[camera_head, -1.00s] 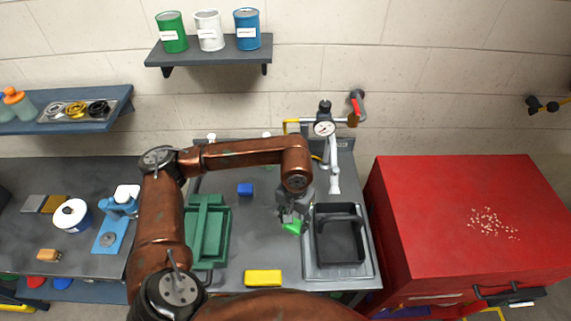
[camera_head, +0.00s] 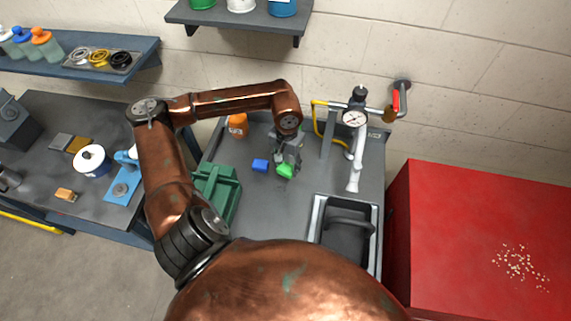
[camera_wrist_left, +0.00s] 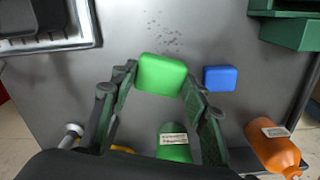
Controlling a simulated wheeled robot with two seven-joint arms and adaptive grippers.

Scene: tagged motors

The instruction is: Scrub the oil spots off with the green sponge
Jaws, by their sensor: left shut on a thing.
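My left gripper (camera_head: 287,160) is shut on the green sponge (camera_head: 285,171), over the grey worktop (camera_head: 265,215). In the left wrist view the green sponge (camera_wrist_left: 161,75) sits between the two fingertips. I cannot tell whether it touches the worktop. The oil spots (camera_wrist_left: 163,32) are a scatter of dark specks just beyond the sponge in the wrist view; in the head view they are faint, beside the gripper. A blue sponge (camera_head: 260,165) lies left of the gripper and also shows in the wrist view (camera_wrist_left: 220,78). My right gripper is out of view.
A black sink (camera_head: 345,243) with a tap (camera_head: 354,172) is at the worktop's right. An orange bottle (camera_head: 237,125) stands at the back; a green bottle (camera_wrist_left: 173,143) shows in the wrist view. A red cabinet (camera_head: 450,225) is right.

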